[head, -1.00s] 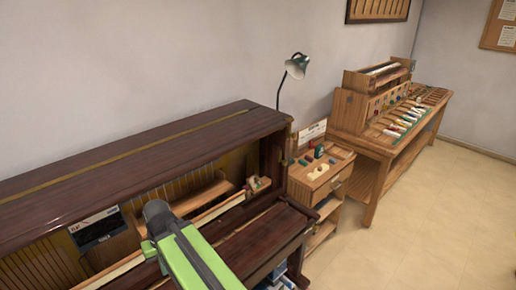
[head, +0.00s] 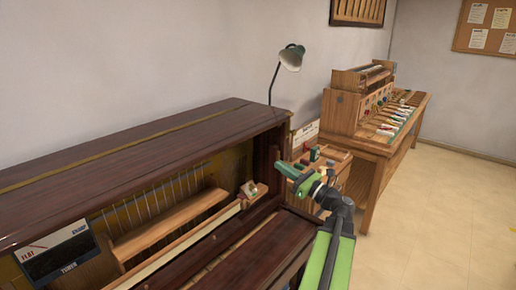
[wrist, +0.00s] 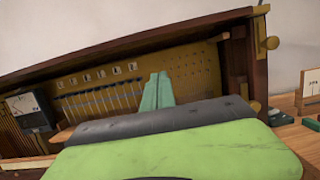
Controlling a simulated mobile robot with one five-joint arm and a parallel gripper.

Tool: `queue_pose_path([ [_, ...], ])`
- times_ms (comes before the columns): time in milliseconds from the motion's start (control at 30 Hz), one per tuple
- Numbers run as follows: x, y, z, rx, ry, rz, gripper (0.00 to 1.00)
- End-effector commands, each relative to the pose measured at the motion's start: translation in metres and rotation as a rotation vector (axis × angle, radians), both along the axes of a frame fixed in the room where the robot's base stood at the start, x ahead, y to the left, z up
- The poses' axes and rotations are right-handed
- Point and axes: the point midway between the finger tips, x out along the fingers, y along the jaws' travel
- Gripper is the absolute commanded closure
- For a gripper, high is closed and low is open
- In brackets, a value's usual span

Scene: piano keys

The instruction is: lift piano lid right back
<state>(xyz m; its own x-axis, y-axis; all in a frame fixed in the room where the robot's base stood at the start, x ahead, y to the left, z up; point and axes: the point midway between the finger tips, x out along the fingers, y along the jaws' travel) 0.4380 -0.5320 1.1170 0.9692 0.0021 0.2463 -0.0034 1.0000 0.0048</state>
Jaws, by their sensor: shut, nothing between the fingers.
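The dark brown piano lid (head: 110,148) lies flat along the top of the upright piano, with a thin brass strip along it. In the wrist view the lid's edge (wrist: 130,47) runs slanted across the top. My gripper (head: 282,168) is at the right end of the piano, just right of its side wall, fingers pointing left. I cannot tell how far it is from the wall. Its green fingers (wrist: 157,92) are together with nothing between them. In the wrist view brass knobs (wrist: 268,42) sit at the piano's right end.
The piano's front is open, showing strings, a wooden rail (head: 170,222) and a tuner box (head: 58,258). A desk lamp (head: 290,58) stands behind its right end. A small cabinet (head: 335,158) and a workbench (head: 375,148) stand right. The floor (head: 450,220) there is clear.

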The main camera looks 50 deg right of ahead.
Motion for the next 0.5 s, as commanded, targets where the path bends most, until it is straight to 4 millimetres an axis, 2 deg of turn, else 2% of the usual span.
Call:
queue_pose_path([
  [167,0.013,0.0,0.005,-0.002,0.002,0.001,1.0],
  [500,0.083,0.0,0.024,-0.004,0.003,0.004,1.0],
])
